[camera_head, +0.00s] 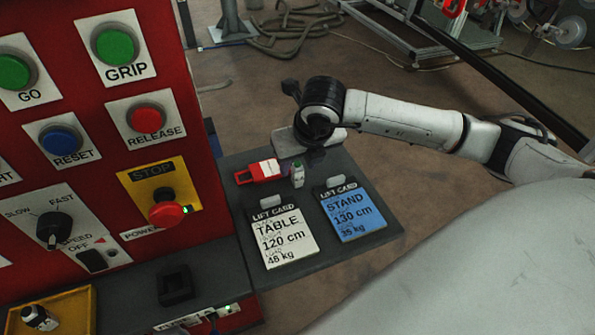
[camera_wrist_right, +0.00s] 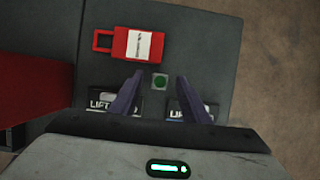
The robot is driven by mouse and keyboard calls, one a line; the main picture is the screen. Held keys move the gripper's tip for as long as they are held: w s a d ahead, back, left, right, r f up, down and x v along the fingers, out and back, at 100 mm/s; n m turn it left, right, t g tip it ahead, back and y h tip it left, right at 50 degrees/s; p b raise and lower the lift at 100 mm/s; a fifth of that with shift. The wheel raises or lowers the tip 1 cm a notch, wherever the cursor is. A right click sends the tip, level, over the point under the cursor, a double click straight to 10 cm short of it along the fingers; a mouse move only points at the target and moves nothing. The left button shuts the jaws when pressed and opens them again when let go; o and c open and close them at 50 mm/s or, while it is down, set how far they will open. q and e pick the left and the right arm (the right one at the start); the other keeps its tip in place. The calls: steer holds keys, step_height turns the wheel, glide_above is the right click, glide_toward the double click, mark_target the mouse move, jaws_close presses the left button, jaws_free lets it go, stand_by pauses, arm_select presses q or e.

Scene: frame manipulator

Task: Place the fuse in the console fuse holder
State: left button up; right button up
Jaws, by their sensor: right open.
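A small pale upright block with a round green top, which looks like the fuse (camera_head: 297,174), stands on the dark side shelf. In the right wrist view the fuse (camera_wrist_right: 159,82) shows between my finger tips, with a gap on each side. My right gripper (camera_head: 312,157) points down just above and behind it, open and empty. A black square socket (camera_head: 175,286), which looks like the fuse holder, sits on the console ledge in front of the red panel; its inside looks empty. My left gripper is not in view.
A red tag with a white label (camera_head: 258,172) lies close beside the fuse. A white lift card (camera_head: 283,238) and a blue one (camera_head: 350,212) lie in front. A yellow tray (camera_head: 75,305) holds a small metallic piece (camera_head: 38,318). The red button panel (camera_head: 190,120) rises at left.

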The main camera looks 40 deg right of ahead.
steer(key=shift+x, duration=0.75)
jaws_close()
